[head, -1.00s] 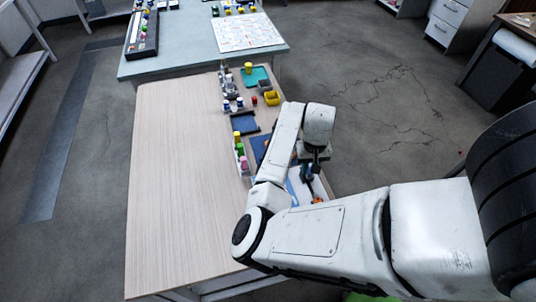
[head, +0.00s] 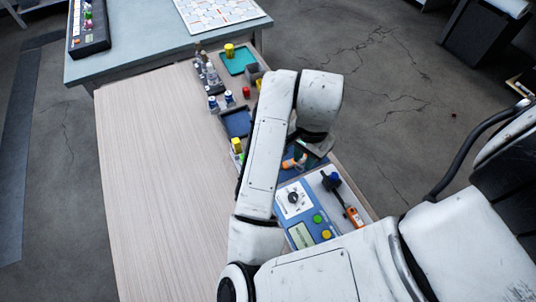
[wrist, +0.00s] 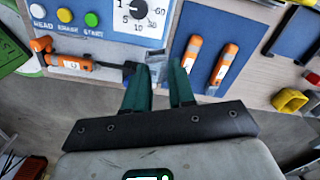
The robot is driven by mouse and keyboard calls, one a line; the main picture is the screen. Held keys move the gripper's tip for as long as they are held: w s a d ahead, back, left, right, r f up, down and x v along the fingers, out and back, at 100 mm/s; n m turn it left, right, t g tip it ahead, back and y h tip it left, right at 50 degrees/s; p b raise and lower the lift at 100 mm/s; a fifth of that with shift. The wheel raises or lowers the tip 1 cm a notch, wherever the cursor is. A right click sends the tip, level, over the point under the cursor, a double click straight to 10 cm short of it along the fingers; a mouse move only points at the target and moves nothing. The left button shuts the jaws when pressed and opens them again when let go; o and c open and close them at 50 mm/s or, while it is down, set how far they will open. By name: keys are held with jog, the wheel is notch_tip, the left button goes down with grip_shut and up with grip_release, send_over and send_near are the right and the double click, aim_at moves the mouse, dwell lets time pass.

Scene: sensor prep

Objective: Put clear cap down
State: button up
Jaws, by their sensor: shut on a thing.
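My gripper (wrist: 158,80) has dark green fingers. They are shut on a small see-through piece, the clear cap (wrist: 157,67), held between the tips in the wrist view. The cap is above the tabletop near the gap between the dial panel and a blue mat (wrist: 207,25); I cannot tell whether it touches anything. In the head view my gripper (head: 303,157) is partly covered by my arm, and the cap cannot be made out there.
A blue device (head: 303,235) with a dial and coloured buttons stands nearest me. An orange-handled tool (head: 353,215) lies beside it. Two orange pens (wrist: 207,64) lie on the mat. A yellow bin (wrist: 290,101) is farther right in the wrist view. The table's left half (head: 160,180) is bare.

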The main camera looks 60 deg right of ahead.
jog(key=w+f, duration=0.2)
jog(key=w, duration=0.1)
jog(key=w+d+f+p, duration=0.1)
jog(key=w+f, duration=0.2)
jog(key=w, duration=0.1)
jog(key=w+d+f, duration=0.1)
jog(key=w+f, duration=0.1)
jog(key=w, duration=0.1)
jog(key=shift+w+d+f+p, duration=0.15)
jog(key=shift+f+p, duration=0.15)
jog(key=shift+p, duration=0.1)
jog(key=shift+w+f, duration=0.35)
jog(key=shift+f, duration=0.15)
jog(key=shift+w+d+f, duration=0.1)
jog(key=shift+w+f, duration=0.1)
jog(key=shift+f, duration=1.55)
jog(key=shift+f, duration=0.1)
jog(key=o, duration=0.8)
notch_tip(320, 180, up, 12)
